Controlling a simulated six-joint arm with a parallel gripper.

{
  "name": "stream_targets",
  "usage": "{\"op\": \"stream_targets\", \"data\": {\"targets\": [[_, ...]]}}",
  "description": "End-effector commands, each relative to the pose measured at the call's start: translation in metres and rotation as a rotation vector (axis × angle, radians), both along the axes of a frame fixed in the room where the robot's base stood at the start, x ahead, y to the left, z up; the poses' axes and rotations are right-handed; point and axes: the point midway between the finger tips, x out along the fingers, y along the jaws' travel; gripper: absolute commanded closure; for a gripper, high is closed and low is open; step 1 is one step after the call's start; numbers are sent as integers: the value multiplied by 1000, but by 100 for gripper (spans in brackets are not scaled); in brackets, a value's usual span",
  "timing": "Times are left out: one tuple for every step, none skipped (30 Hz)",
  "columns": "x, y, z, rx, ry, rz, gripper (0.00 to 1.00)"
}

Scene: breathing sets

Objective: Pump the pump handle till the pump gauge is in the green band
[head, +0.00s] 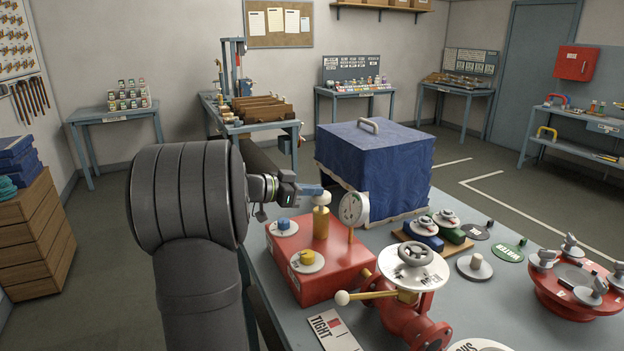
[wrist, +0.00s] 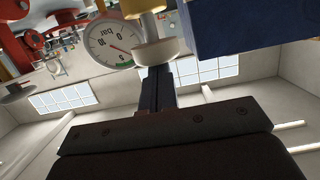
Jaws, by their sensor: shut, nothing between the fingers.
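The red pump box (head: 315,252) stands on the bench. A brass column (head: 321,223) rises from it, topped by the cream pump handle knob (head: 322,198); the knob also shows in the wrist view (wrist: 160,52). The white round pump gauge (head: 353,208) stands just right of the column. In the wrist view the gauge (wrist: 110,42) shows a red needle and a small green arc; the needle looks outside the green, though small. My gripper (head: 314,190) is shut and empty, its tips at the top of the knob. I cannot tell whether they touch.
A red valve with a grey handwheel (head: 415,265) and a cream-knobbed brass lever (head: 365,296) stands close in front. A blue covered box (head: 374,170) stands behind the gauge. Blue and yellow knobs (head: 303,259) sit on the pump box. A red flange (head: 575,290) lies at the right.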

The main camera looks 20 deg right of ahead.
Motion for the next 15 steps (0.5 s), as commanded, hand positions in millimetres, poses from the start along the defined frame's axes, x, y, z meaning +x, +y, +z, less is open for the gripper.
{"op": "stream_targets", "data": {"targets": [[0,0,-5,3,2,0,100],[0,0,-5,3,2,0,100],[0,0,-5,3,1,-1,100],[0,0,-5,4,1,-1,100],[0,0,-5,4,2,-1,100],[0,0,-6,4,2,-1,100],[0,0,-6,4,2,-1,100],[-1,0,-6,4,2,-1,100],[-1,0,-6,5,3,-1,100],[-1,0,-6,5,3,-1,100],[-1,0,-6,5,3,-1,100],[-1,0,-4,5,3,-1,100],[-1,0,-3,5,2,-1,100],[-1,0,0,4,2,-1,100],[-1,0,4,3,0,-2,100]]}}
